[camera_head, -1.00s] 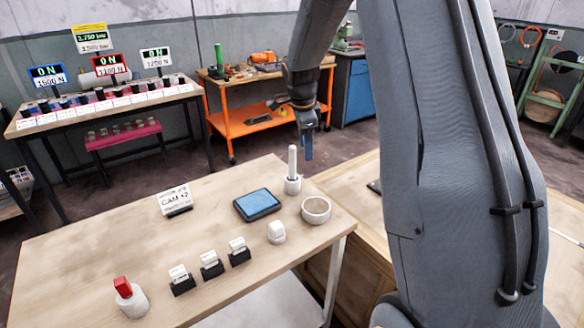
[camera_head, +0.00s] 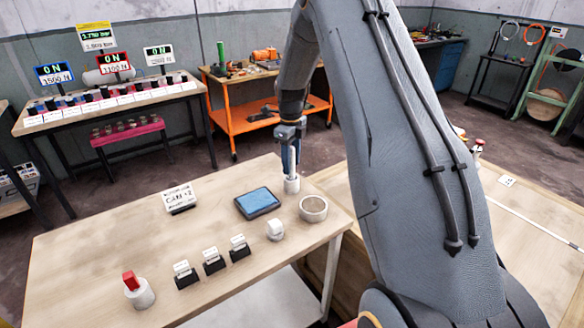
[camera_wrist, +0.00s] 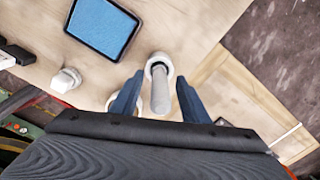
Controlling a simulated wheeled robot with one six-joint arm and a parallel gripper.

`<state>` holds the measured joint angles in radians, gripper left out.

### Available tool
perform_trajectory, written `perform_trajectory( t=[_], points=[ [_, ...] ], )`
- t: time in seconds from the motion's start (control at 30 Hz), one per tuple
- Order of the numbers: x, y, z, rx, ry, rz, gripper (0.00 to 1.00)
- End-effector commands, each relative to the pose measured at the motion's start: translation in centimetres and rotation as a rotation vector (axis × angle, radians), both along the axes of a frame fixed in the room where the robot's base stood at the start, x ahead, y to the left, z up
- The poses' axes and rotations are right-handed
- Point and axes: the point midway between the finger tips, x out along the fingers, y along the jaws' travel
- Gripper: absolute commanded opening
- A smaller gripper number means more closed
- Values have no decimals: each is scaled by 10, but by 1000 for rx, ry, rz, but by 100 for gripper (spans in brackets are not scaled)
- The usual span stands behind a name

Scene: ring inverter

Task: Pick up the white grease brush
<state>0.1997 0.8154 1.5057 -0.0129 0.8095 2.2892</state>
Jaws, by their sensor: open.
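The white grease brush (camera_wrist: 160,98) stands upright in a small white cup holder (camera_head: 292,185) near the table's far right corner. In the wrist view its pale handle points up towards the camera, and the holder's rim (camera_wrist: 158,58) shows around its lower part. My gripper (camera_wrist: 158,86) is open, with one blue-grey finger on each side of the handle. Whether either finger touches the handle cannot be told. In the head view my gripper (camera_head: 290,160) is just above the holder and hides most of the brush.
A blue-screened tablet (camera_head: 257,203) lies left of the holder. A round white bowl (camera_head: 313,208) and a small white piece (camera_head: 275,230) stand nearby. Several black blocks with white tops (camera_head: 213,261), a red-topped white cup (camera_head: 139,291) and a sign (camera_head: 180,198) are further left. My arm covers the right.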

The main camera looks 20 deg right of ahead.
Motion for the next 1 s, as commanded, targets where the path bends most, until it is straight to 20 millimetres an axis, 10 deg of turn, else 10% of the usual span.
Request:
perform_trajectory(
  t=[0.5,0.77,1.0],
  points=[
    [1,0,-27,-1,-1,1,42],
    [0,0,-27,0,0,1,0],
    [1,-1,-27,-1,-1,1,0]
  ],
)
